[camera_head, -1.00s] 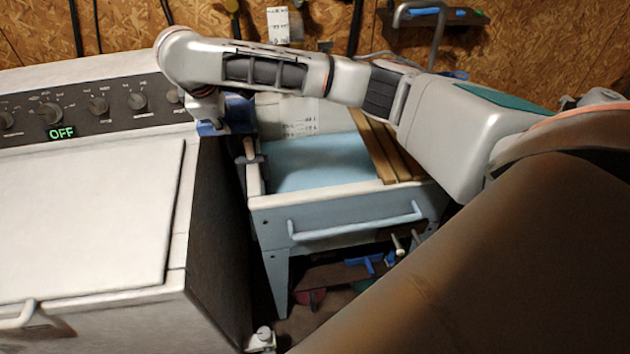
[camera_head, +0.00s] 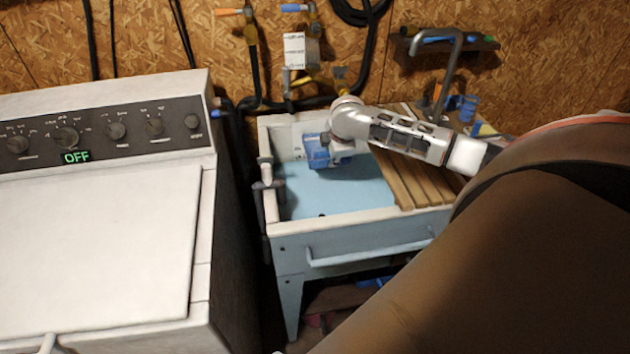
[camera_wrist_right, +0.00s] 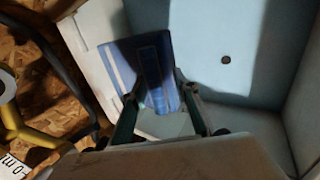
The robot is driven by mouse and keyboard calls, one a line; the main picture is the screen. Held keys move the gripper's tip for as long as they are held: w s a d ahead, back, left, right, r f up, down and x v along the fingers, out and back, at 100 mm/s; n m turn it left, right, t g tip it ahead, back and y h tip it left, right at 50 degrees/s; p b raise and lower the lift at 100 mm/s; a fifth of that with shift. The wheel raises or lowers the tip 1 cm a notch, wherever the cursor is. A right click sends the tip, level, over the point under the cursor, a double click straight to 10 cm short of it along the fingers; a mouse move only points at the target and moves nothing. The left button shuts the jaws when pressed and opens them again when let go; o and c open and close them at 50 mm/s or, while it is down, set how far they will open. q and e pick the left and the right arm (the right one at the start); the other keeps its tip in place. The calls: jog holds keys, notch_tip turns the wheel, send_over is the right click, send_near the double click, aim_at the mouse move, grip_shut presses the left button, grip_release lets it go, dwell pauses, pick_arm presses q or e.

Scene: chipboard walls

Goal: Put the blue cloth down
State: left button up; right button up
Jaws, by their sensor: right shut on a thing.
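My right gripper (camera_head: 328,154) reaches in from the right over the sink basin (camera_head: 345,190). In the wrist view, my right gripper (camera_wrist_right: 160,88) is shut on the blue cloth (camera_wrist_right: 146,62), which looks like a flat folded piece with a pale stripe. In the head view the blue cloth (camera_head: 318,150) shows as a small blue patch by the gripper, near the basin's back left. I cannot tell whether the cloth touches the basin. My left gripper is not in view.
A washing machine (camera_head: 95,230) reading OFF stands left of the sink. Wooden slats (camera_head: 415,182) cover the basin's right part. A tap (camera_head: 450,75) and a shelf stand behind at right. Hoses and valves hang on the chipboard wall. The basin's front floor is clear around a drain (camera_wrist_right: 226,59).

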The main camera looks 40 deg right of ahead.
aim_at(341, 164)
jog(key=s, duration=0.1)
jog(key=s+d, duration=0.1)
jog(key=s, duration=0.1)
jog(key=shift+s+d+f, duration=0.2)
jog(key=shift+d+f, duration=0.1)
notch_tip(341, 164, down, 15)
jog(key=shift+w+a+f+b, duration=0.1)
jog(key=shift+b, duration=0.85)
jog(key=shift+f+b, duration=0.4)
jog(key=shift+f, duration=1.6)
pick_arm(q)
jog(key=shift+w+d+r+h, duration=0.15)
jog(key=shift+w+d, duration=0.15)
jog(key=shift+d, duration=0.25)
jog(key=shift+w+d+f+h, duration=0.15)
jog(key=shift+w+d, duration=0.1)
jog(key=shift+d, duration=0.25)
pick_arm(e)
jog(key=o, duration=1)
jog(key=shift+f, duration=0.15)
jog(key=o, duration=0.3)
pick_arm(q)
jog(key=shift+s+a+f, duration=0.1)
